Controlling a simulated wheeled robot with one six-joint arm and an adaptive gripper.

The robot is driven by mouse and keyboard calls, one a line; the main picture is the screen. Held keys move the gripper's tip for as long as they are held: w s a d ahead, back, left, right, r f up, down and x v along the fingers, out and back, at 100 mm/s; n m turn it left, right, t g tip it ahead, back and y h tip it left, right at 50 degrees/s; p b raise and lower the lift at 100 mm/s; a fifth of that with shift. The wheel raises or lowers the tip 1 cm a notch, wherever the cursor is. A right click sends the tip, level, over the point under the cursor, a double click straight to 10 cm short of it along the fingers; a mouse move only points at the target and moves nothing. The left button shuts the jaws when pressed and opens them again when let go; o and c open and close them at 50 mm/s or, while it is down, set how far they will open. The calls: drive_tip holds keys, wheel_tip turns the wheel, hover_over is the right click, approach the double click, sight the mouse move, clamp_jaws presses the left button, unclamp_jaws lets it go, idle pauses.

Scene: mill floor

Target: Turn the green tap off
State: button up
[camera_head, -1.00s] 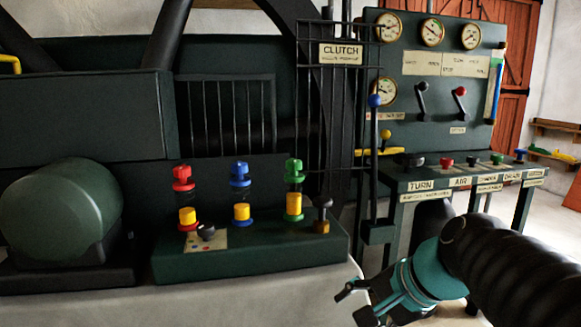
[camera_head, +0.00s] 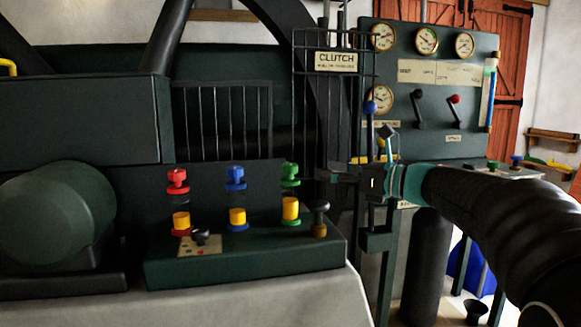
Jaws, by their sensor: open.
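The green tap (camera_head: 290,170) is the rightmost of three coloured taps and tops a small oiler with a yellow fill (camera_head: 290,208) and a green base. The oiler stands upright on a dark green box. My gripper (camera_head: 356,155) is open and empty, to the right of the green tap at about its height. Its fingers point left, with a visible gap to the tap in the picture. The depth between them is hard to tell. My gripper and arm cover part of the control bench.
The red tap (camera_head: 178,176) and blue tap (camera_head: 235,174) stand to the left. A small black-knobbed lever (camera_head: 319,215) stands just right of the green oiler. The blue-knobbed clutch lever (camera_head: 370,107) and black bars (camera_head: 308,110) rise near my gripper. A gauge panel (camera_head: 430,70) stands behind.

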sight(290, 164)
drive_tip(key=x, duration=1)
drive_tip(key=shift+a, duration=0.15)
drive_tip(key=c, duration=1.2)
